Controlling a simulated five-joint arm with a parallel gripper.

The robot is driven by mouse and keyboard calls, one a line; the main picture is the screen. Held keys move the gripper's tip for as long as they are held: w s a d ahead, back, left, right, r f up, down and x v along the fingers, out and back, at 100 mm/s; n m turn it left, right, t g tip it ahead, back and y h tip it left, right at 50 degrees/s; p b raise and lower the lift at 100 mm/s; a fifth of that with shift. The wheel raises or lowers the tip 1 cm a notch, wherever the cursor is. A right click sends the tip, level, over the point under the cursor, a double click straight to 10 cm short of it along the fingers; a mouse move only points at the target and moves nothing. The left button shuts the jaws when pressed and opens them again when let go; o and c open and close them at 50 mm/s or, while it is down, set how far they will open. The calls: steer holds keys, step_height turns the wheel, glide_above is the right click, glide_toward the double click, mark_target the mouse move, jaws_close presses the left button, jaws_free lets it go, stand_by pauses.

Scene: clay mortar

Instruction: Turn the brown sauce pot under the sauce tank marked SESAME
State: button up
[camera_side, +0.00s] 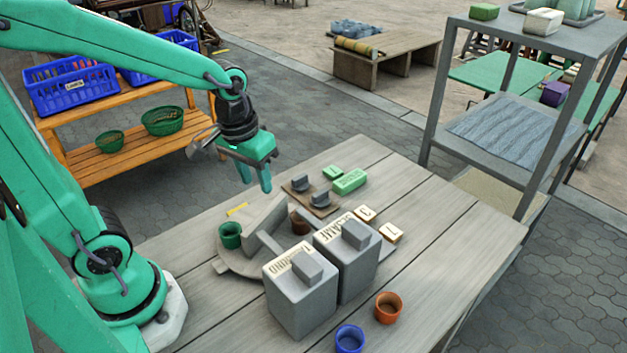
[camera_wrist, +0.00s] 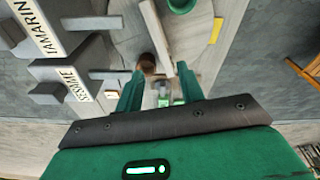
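The brown sauce pot (camera_side: 301,221) sits on a low grey round platform (camera_side: 238,264), beside an upright grey vane (camera_side: 258,226); the wrist view shows it (camera_wrist: 147,62) between my fingers' line and the vane. The grey tank marked SESAME (camera_side: 346,262) stands right of the tank marked TAMARIND (camera_side: 300,297), whose label is partly hidden in the side view. A grey arm reaches from each tank over the platform. The pot appears near the SESAME arm; exact alignment is unclear. My gripper (camera_side: 254,182) is open and empty, above the table behind the platform.
A green pot (camera_side: 230,235) is on the platform's left. An orange-brown pot (camera_side: 388,307) and a blue pot (camera_side: 350,339) stand in front of the tanks. Grey blocks on a brown board (camera_side: 324,210), green blocks (camera_side: 349,181) and cream number tiles (camera_side: 364,213) lie behind. The table's right side is clear.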

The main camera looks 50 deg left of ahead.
steer(key=n+g, duration=0.1)
steer(key=g, duration=0.1)
glide_above(266, 212)
steer(key=shift+f, duration=2.65)
steer(key=shift+f, duration=0.1)
steer(key=shift+f, duration=3.8)
jaws_close()
